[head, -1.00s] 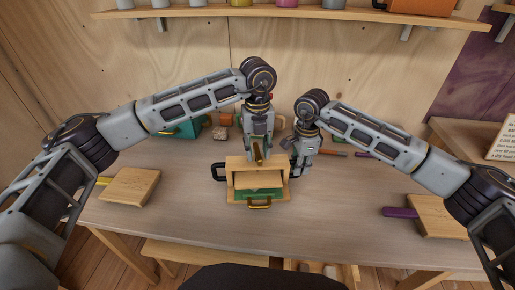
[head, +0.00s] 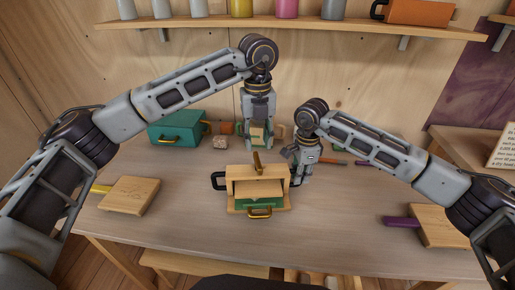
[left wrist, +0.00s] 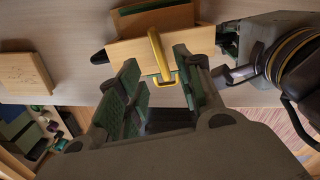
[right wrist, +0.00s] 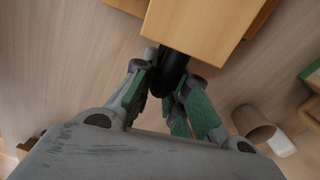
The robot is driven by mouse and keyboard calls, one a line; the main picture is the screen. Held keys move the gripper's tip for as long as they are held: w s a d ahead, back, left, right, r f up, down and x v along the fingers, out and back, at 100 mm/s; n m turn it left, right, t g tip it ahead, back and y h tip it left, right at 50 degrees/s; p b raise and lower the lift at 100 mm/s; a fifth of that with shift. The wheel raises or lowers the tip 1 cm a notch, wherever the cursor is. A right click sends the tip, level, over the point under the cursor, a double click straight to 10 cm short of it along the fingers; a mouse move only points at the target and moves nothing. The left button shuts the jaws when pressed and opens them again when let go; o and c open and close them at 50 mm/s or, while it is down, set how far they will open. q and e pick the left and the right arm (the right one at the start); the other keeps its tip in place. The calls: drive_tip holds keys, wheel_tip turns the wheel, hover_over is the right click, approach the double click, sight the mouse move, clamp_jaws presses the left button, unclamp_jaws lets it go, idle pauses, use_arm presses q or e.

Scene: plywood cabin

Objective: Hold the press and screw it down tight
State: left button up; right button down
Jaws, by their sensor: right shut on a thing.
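The press (head: 235,172) is a wooden frame on the table with a green layer (head: 259,203) low inside and a brass handle in front. A brass turning bar (head: 257,162) stands on its top; it also shows in the left wrist view (left wrist: 159,55). My left gripper (head: 258,147) hangs above and behind the bar, open and empty; in the left wrist view its fingers lie either side of the bar's near end, apart from it. My right gripper (head: 298,172) is shut on the black side handle (right wrist: 174,72) at the press's right.
A teal box (head: 178,130) and a small block (head: 220,142) stand behind left. Wooden boards with coloured handles lie at left (head: 130,195) and right (head: 440,225). A shelf (head: 300,27) crosses above. The table in front of the press is clear.

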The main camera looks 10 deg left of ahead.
sight(258, 159)
use_arm(q)
drive_tip(key=shift+r, duration=2.3)
drive_tip(key=shift+s, duration=0.1)
drive_tip(key=shift+f, duration=0.1)
drive_tip(key=shift+f, duration=5.9)
clamp_jaws()
